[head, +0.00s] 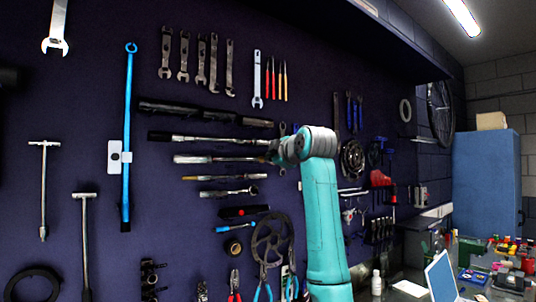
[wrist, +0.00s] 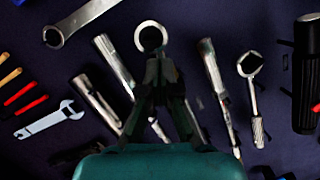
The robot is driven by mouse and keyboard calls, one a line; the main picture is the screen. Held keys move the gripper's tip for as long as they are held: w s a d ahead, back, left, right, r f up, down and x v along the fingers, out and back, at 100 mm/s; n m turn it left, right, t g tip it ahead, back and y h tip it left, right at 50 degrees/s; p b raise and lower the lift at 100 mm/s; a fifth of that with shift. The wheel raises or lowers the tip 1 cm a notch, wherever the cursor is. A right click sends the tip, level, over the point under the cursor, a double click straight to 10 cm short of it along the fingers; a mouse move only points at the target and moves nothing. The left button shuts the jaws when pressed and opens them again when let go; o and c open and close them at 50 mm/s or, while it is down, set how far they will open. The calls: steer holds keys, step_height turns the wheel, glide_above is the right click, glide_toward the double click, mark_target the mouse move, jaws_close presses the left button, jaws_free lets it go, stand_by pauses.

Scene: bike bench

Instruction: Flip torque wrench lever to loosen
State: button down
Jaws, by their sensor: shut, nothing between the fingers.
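Several long metal wrenches hang level on the dark wall, left of my gripper in the head view. Among them are a silver one with a black grip (head: 225,141) and another below it (head: 220,159); I cannot tell which is the torque wrench, and no lever can be made out. My gripper (wrist: 158,62) is shut and empty, close to the wall among the wrench heads. In the wrist view its tips are just below a bright metal ring (wrist: 151,24); I cannot tell if they touch. Silver wrench shafts (wrist: 115,62) (wrist: 213,70) lie on both sides of it.
A ring-ended tool (wrist: 250,66) and a thick black handle (wrist: 306,70) are at the right in the wrist view. A small spanner (wrist: 50,121) is at the left. A blue cabinet (head: 486,180) and a cluttered bench stand right of my arm.

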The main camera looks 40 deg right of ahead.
steer(key=shift+d+f, duration=0.2)
steer(key=shift+d, duration=0.25)
steer(key=shift+d+f, duration=0.1)
steer(key=shift+d, duration=0.05)
steer(key=shift+d+f+n, duration=0.15)
steer(key=shift+d+n, duration=0.05)
steer(key=shift+n, duration=0.3)
steer(key=f+v, duration=0.1)
steer(key=v, duration=1)
steer(key=shift+s+a+r, duration=0.15)
steer(key=shift+s+r, duration=0.15)
steer(key=shift+s, duration=0.15)
